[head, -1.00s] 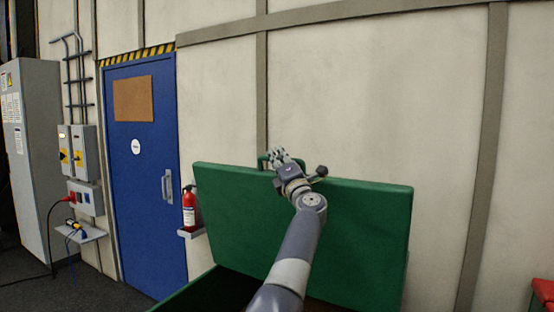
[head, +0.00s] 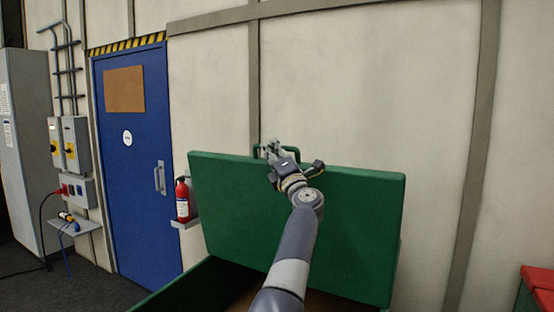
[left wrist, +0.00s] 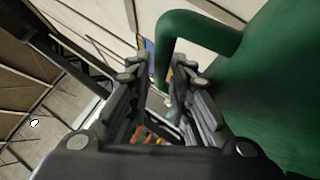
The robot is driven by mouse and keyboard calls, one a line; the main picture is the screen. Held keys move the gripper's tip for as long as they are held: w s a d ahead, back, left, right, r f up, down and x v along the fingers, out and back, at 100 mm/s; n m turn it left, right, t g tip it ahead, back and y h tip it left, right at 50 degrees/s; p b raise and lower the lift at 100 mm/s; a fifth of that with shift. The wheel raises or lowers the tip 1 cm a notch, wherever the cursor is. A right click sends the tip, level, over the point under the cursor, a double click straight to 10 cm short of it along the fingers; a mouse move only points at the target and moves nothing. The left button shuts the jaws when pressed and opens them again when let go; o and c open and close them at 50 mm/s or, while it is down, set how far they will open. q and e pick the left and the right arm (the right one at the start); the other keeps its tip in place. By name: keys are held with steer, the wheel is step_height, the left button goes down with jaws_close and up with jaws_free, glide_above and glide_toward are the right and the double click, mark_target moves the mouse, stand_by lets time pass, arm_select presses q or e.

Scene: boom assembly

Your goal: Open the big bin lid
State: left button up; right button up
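The big bin's green lid (head: 350,225) stands raised, close to upright, in the middle of the head view. Its green handle (head: 261,149) is at the top edge and shows large in the left wrist view (left wrist: 200,22). My left gripper (head: 270,148) is at this handle, with my arm crossing in front of the lid. In the left wrist view the fingers (left wrist: 160,68) are apart, with part of the handle between or just beyond their tips. Firm contact cannot be made out. The bin's rim (head: 180,284) shows below the lid. My right gripper is out of view.
A pale panelled wall (head: 370,80) is behind the lid. A red fire extinguisher (head: 183,200) on a small shelf and a blue door (head: 140,190) are to the left. Part of a red-topped green container (head: 538,285) shows at the lower right.

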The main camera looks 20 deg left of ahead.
arm_select(q)
steer(key=v, duration=0.5)
steer(key=shift+s+d, duration=0.25)
steer(key=shift+s, duration=0.15)
